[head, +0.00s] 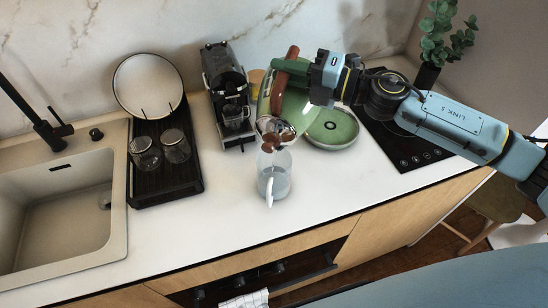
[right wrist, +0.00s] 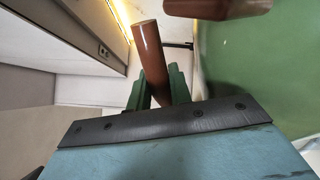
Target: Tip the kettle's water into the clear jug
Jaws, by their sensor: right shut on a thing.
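The green kettle (head: 284,103) with brown wooden handle is held tilted in the air above the clear jug (head: 273,183). Its lid side faces down toward the jug's mouth. The jug stands upright on the counter with water visible in it and a white handle at the front. My right gripper (head: 318,78) is shut on the kettle's brown handle. In the right wrist view the brown handle (right wrist: 150,55) sits between the dark green fingers, with the green kettle body (right wrist: 260,70) at right. The spout's exact position and any stream are hard to make out. My left gripper is not in view.
A green round pan or plate (head: 333,129) lies right of the jug, beside the black hob (head: 410,150). A coffee machine (head: 228,90) stands behind left. A black rack (head: 165,185) holds glasses and a plate. The sink (head: 65,210) is far left. The front counter is clear.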

